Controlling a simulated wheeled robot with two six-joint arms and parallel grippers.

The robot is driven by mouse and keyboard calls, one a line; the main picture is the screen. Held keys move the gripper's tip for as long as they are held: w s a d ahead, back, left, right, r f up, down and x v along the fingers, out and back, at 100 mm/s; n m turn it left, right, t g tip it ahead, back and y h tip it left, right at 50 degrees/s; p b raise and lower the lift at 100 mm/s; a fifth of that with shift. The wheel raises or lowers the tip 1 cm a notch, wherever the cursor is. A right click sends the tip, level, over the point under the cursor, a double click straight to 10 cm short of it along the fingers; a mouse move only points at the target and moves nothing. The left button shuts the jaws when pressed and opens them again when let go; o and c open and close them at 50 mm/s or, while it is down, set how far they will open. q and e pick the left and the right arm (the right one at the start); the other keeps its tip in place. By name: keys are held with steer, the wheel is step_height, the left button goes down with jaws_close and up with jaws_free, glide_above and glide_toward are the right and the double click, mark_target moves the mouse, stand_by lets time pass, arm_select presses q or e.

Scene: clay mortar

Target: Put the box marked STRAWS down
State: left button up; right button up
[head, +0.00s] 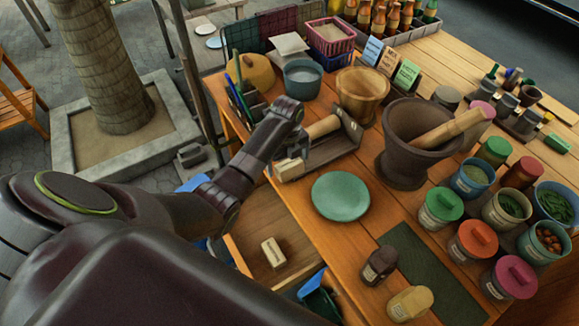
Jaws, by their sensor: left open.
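A small cream box (273,252) with dark lettering too small to read lies in the open wooden drawer or low compartment (247,223) at the table's near edge. My left gripper (290,160) is up at the table's left edge, above and apart from that box. Its jaws are open; the fingers are small and partly hidden by my wrist. A pale block (290,169) shows right at the fingers; I cannot tell whether it touches them or what is written on it. My right gripper is out of view.
A dark tray (345,143) with a wooden cylinder stands beside my left gripper. A green plate (340,196), a dark mortar (405,150) with a pestle and several lidded jars (440,207) crowd the table. Bare wood shows in front of the plate.

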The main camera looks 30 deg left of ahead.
arm_select(q)
steer(key=shift+f, duration=0.6)
steer(key=c, duration=1.1)
